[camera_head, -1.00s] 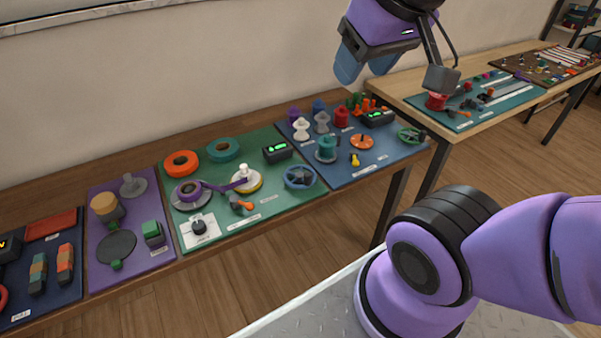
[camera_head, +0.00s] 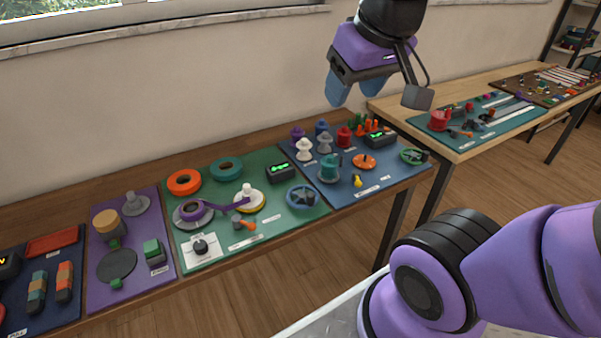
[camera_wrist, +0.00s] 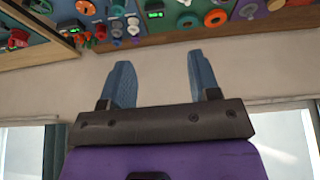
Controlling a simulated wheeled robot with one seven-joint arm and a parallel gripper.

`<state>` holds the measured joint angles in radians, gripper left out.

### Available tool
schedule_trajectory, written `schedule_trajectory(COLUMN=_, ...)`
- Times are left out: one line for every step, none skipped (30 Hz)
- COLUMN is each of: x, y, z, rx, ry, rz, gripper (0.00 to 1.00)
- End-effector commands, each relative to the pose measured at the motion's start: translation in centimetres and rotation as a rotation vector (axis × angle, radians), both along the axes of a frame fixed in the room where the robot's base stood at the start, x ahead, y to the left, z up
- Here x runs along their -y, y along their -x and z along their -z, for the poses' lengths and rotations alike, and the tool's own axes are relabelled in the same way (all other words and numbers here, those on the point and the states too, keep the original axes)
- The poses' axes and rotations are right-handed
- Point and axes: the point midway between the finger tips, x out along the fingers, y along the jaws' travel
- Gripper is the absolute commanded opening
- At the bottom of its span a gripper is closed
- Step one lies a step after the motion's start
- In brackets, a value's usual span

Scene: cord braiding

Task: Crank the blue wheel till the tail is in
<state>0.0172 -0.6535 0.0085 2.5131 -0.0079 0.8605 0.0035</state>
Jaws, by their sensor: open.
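The blue wheel (camera_head: 307,196) lies at the right end of the green mat (camera_head: 262,228), with a dark hub or handle on top. A purple band (camera_head: 225,203) runs from a purple roll (camera_head: 193,211) on a grey disc to a white-topped spindle (camera_head: 248,196) on the same mat. I cannot make out a loose tail end. My gripper (camera_head: 352,92) is raised in front of the wall, above and apart from the mats. In the wrist view its two blue fingers (camera_wrist: 159,75) are spread with nothing between them.
A dark box with a green display (camera_head: 280,172) and an orange-tipped lever (camera_head: 243,222) sit near the wheel. A blue mat (camera_head: 340,196) with spools and a green wheel (camera_head: 414,156) adjoins on the right. The air around my gripper is clear.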

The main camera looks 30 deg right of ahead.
Motion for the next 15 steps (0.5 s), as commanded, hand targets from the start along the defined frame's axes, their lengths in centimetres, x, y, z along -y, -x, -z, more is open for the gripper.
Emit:
schedule_trajectory(x=0.2, y=-1.3, z=0.7, rx=-0.025, ry=0.004, rz=0.005, gripper=0.56)
schedule_trajectory(x=0.3, y=-2.0, z=1.1, rx=-0.035, ry=0.008, rz=0.007, gripper=0.56)
schedule_trajectory(x=0.5, y=-2.9, z=1.6, rx=-0.048, ry=0.011, rz=0.01, gripper=0.56)
schedule_trajectory(x=0.6, y=-3.6, z=1.9, rx=-0.057, ry=0.014, rz=0.012, gripper=0.56)
schedule_trajectory(x=0.8, y=-4.3, z=2.3, rx=-0.067, ry=0.017, rz=0.013, gripper=0.56)
schedule_trajectory(x=0.9, y=-5.2, z=2.9, rx=-0.079, ry=0.019, rz=0.014, gripper=0.56)
schedule_trajectory(x=1.1, y=-5.9, z=3.4, rx=-0.089, ry=0.022, rz=0.016, gripper=0.56)
schedule_trajectory(x=1.2, y=-6.5, z=3.9, rx=-0.098, ry=0.024, rz=0.017, gripper=0.56)
schedule_trajectory(x=1.4, y=-7.4, z=4.6, rx=-0.111, ry=0.026, rz=0.019, gripper=0.56)
schedule_trajectory(x=1.6, y=-8.0, z=5.1, rx=-0.121, ry=0.028, rz=0.02, gripper=0.56)
schedule_trajectory(x=1.7, y=-8.7, z=5.7, rx=-0.13, ry=0.028, rz=0.02, gripper=0.56)
schedule_trajectory(x=1.9, y=-9.5, z=6.5, rx=-0.143, ry=0.03, rz=0.022, gripper=0.56)
schedule_trajectory(x=2.1, y=-10.1, z=7.1, rx=-0.153, ry=0.03, rz=0.023, gripper=0.56)
schedule_trajectory(x=2.2, y=-10.7, z=7.7, rx=-0.163, ry=0.031, rz=0.023, gripper=0.56)
schedule_trajectory(x=2.5, y=-11.4, z=8.6, rx=-0.175, ry=0.033, rz=0.025, gripper=0.56)
